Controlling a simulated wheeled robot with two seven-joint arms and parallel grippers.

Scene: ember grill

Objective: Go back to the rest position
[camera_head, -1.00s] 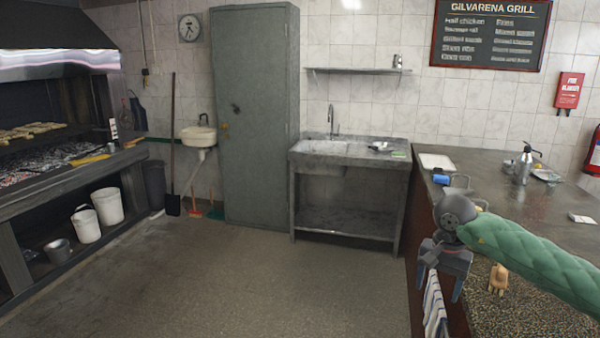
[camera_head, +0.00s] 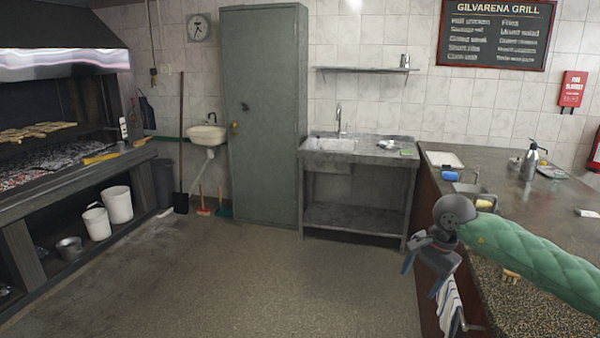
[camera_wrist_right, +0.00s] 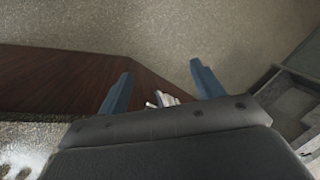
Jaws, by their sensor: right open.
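My right gripper (camera_head: 422,279) hangs at the left edge of the counter in the head view, its blue fingers pointing down and to the left. It is open and empty. In the right wrist view the two blue fingers (camera_wrist_right: 160,90) stand wide apart, with the floor and the counter's dark wood side beyond them. My right arm, in a green quilted sleeve, reaches over the counter from the right. My left gripper is not in view.
The counter (camera_head: 500,185) carries a metal bottle (camera_head: 529,162), a blue item (camera_head: 450,176) and a white tray (camera_head: 445,159). A striped towel (camera_head: 449,305) hangs on its side. A steel sink table (camera_head: 355,152), a tall cabinet (camera_head: 265,120) and a grill (camera_head: 50,165) stand beyond. The middle floor is clear.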

